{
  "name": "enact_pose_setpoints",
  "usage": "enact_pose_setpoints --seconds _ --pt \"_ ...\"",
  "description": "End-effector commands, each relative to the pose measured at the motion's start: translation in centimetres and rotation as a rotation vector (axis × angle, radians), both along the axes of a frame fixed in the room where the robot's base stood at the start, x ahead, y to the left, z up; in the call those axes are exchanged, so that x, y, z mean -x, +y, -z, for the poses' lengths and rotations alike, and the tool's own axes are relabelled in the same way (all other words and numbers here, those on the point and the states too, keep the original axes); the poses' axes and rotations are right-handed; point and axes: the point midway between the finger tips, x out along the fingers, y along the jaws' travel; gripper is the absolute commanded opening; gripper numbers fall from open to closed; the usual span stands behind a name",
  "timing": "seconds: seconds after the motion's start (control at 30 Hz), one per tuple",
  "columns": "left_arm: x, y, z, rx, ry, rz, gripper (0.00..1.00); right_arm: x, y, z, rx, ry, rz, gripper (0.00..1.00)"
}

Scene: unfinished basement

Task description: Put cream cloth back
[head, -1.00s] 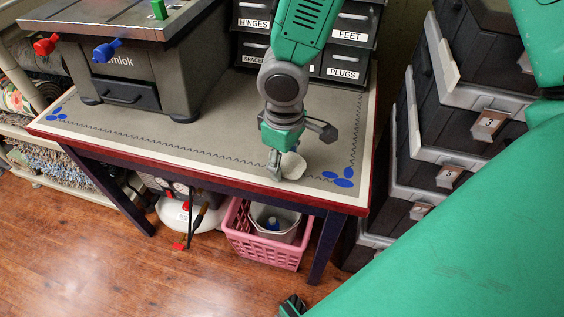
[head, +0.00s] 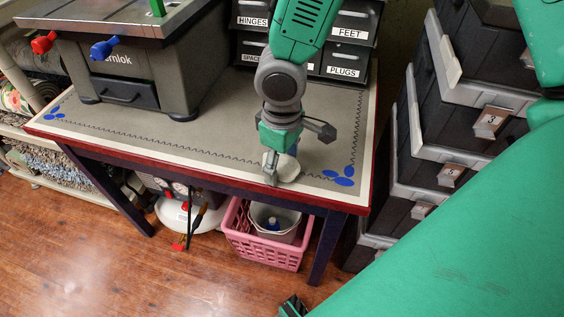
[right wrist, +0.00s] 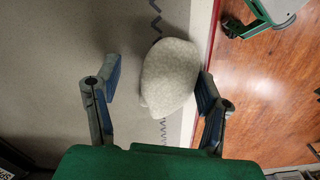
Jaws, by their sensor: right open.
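The cream cloth (head: 288,169) is a small crumpled pale lump at the front edge of the table, left of the blue corner flowers. My right gripper (head: 297,152) is over it, pointing down with fingers spread. In the right wrist view, the cream cloth (right wrist: 169,77) lies between the open fingers of my right gripper (right wrist: 160,84). It is close to or touching the finger on the right, with a gap to the finger on the left. One finger hides part of the cloth in the head view.
The grey-topped table (head: 190,135) has a dark red edge. A grey machine (head: 140,75) stands on its left and labelled drawers (head: 345,50) at the back. Stacked black cases (head: 440,130) stand at right. A pink basket (head: 265,250) is beneath. The table's middle is clear.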

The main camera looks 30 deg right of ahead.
Motion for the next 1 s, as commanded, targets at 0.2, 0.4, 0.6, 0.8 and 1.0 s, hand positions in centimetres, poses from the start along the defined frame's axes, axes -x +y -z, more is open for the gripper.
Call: enact_pose_setpoints --seconds 0.2,0.4,0.6,0.8,1.0 --pt "0.0 0.0 -2.8 -0.001 -0.001 -0.001 0.40 -0.6 -0.6 -5.9 -0.002 -0.006 0.003 0.64" --pt "0.0 0.0 -4.0 -0.001 0.000 -0.001 0.40 -0.6 -0.8 -10.2 -0.003 -0.005 0.001 0.64" --pt "0.0 0.0 -4.7 0.000 0.000 -0.001 0.40 -0.6 -0.9 -12.9 -0.002 -0.002 0.000 0.64" --pt "0.0 0.0 -4.8 0.000 0.000 0.000 0.40 -0.5 -0.8 -13.6 -0.001 0.000 0.001 0.64" --pt "0.0 0.0 -4.7 0.000 0.000 -0.001 0.40 -0.5 -0.8 -13.6 0.000 0.000 0.000 0.64"
